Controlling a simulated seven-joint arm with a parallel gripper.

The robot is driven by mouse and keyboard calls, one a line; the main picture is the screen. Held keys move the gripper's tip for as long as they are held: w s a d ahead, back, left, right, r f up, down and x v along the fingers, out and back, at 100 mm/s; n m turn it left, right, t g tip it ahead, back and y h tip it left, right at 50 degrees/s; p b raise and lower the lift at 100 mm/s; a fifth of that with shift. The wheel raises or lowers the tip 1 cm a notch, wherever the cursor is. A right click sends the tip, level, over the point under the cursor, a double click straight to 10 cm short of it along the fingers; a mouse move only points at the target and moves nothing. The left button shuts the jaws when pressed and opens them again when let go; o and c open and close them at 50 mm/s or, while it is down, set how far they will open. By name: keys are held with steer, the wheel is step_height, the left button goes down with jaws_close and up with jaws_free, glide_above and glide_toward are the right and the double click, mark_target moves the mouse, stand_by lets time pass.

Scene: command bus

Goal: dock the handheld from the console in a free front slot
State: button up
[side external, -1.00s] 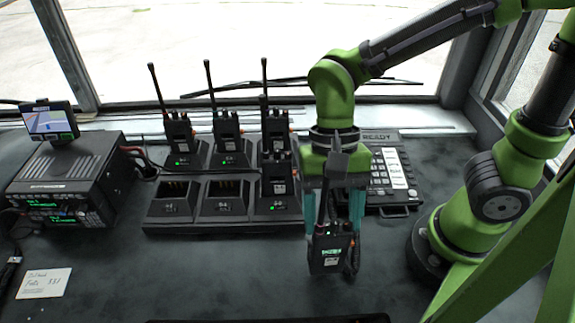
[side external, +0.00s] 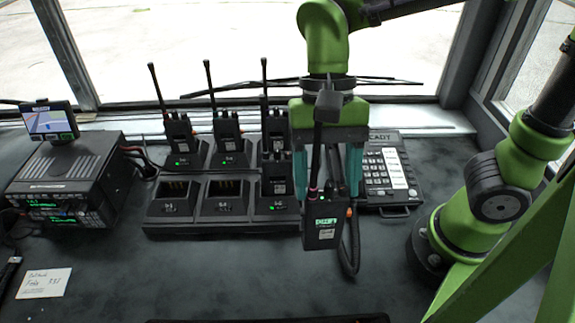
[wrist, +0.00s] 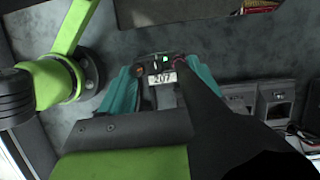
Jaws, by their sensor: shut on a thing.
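My gripper (side external: 327,188) is shut on a black handheld (side external: 322,235) with a lit green screen, and holds it upright, antenna up, in front of the charger's right end. The handheld also shows in the wrist view (wrist: 163,68), between my teal fingers, with a label reading 207. The black charger (side external: 190,229) has two rows of slots. In its front row, the left slot (side external: 174,192) and middle slot (side external: 225,190) are empty. The front right slot holds another handheld (side external: 277,180). Several handhelds stand in the back row.
A black radio unit (side external: 65,180) with a small screen (side external: 50,122) stands at the left. A keypad console (side external: 388,175) is behind and right of my gripper. A handwritten card (side external: 44,283) lies at front left. The front middle of the desk is clear. Antennas rise behind the charger.

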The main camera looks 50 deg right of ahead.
steer(key=w+a+r, duration=0.2)
steer(key=w, duration=1.2)
steer(key=w+f, duration=0.6)
steer(key=w, duration=0.5)
steer(key=shift+d+f+m, duration=0.25)
steer(key=shift+d+m, duration=0.05)
steer(key=shift+d, duration=0.15)
steer(key=shift+f, duration=2.05)
steer(key=o, duration=1.8)
step_height(320, 180, up, 7)
